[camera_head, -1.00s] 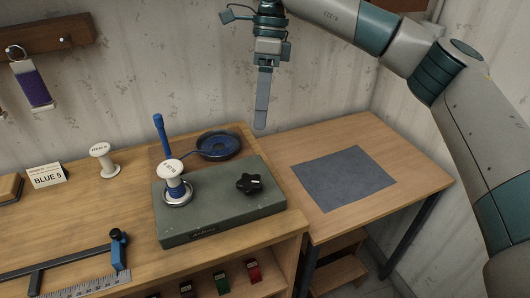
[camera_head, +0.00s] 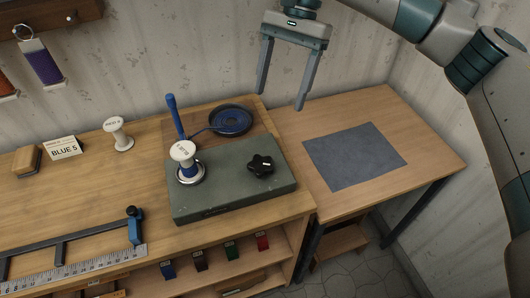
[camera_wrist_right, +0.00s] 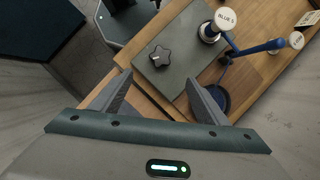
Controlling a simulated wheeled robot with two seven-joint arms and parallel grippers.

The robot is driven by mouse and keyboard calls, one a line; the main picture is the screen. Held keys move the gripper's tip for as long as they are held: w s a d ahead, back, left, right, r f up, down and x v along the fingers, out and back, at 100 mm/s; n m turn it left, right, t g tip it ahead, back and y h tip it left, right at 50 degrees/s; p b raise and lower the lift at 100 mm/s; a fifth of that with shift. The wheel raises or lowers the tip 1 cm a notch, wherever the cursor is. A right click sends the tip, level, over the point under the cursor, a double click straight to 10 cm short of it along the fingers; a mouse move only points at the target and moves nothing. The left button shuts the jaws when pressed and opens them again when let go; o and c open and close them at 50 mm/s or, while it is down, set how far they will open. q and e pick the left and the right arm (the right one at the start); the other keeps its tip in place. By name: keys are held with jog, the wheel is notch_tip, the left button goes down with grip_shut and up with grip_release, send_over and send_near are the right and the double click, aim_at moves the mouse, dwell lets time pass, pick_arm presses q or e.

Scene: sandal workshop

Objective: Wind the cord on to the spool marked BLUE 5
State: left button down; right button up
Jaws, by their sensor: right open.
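The white spool (camera_head: 183,152) marked BLUE 5 stands upright on the grey-green winder box (camera_head: 220,200), in a metal ring, with blue cord visible on its core. Its label shows in the right wrist view (camera_wrist_right: 226,18). A black lobed knob (camera_head: 261,165) sits on the box, right of the spool. Behind the box, a dark round dish (camera_head: 231,120) holds coiled blue cord; a blue upright handle (camera_head: 174,116) stands beside it. My right gripper (camera_head: 281,98) is open and empty, high above the bench's right end, away from the knob and spool. My left gripper is out of view.
Another white spool (camera_head: 118,134) and a BLUE 5 card (camera_head: 65,147) stand on the bench left of the box. A ruler rig (camera_head: 75,262) lies at the front left. A grey mat (camera_head: 354,156) lies on the clear right table. Small coloured items fill a shelf below.

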aim_at(262, 163)
jog(key=shift+f, duration=0.15)
jog(key=p+x, duration=0.6)
jog(key=x, duration=0.9)
jog(key=shift+s+a+f+p, duration=0.1)
jog(key=shift+s+f+p, duration=0.1)
jog(key=shift+p, duration=0.2)
jog(key=shift+x, duration=0.85)
jog(key=shift+w, duration=0.1)
jog(key=c, duration=1)
